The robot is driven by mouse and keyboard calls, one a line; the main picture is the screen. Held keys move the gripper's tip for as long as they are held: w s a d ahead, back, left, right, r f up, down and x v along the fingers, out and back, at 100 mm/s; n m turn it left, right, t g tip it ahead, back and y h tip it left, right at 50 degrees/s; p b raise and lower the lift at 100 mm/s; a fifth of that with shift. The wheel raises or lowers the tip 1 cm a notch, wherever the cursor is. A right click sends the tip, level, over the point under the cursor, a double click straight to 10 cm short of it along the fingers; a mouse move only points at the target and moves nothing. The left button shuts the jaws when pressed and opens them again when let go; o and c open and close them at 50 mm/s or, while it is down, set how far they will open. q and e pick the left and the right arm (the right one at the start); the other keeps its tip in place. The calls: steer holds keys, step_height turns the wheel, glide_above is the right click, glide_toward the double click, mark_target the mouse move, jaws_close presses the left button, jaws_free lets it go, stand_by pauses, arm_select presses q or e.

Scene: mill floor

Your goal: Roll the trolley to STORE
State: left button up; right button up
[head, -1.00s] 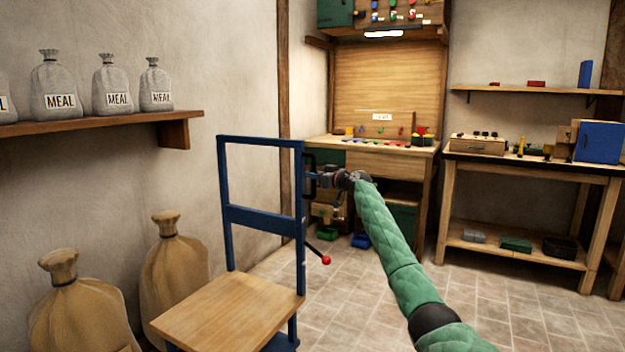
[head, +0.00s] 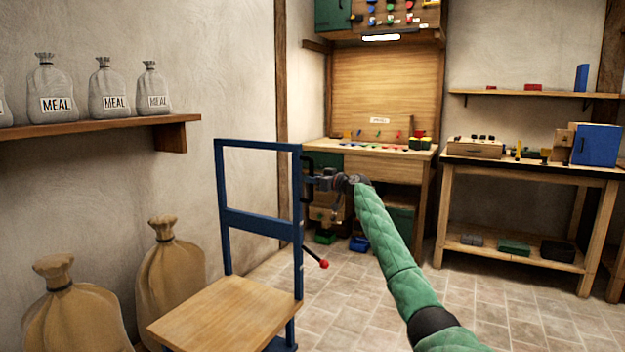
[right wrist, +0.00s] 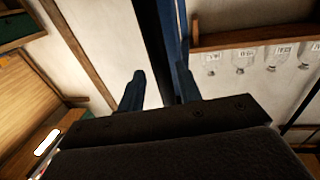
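The trolley (head: 222,312) stands left of centre in the head view, with a blue tubular frame and a flat wooden deck. A black upright handle (head: 306,178) is on the right post of its frame. My right gripper (head: 313,179) is at this handle. In the right wrist view its two fingers (right wrist: 160,88) stand apart, on either side of a dark bar (right wrist: 152,45), with a pale gap beside the left finger. A red-knobbed lever (head: 323,264) sticks out low on the trolley's right side. My left gripper is not in view. I see no readable STORE sign.
Brown sacks (head: 170,270) stand by the left wall, close to the trolley. A shelf (head: 100,131) above holds MEAL bags. A workbench (head: 375,163) is behind the trolley, and a table (head: 530,169) is at the right. Tiled floor (head: 375,290) lies open right of the trolley.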

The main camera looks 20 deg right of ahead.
steer(key=v, duration=0.7)
steer(key=shift+s+d+p, duration=0.15)
steer(key=shift+s+p, duration=0.05)
steer(key=shift+p, duration=0.15)
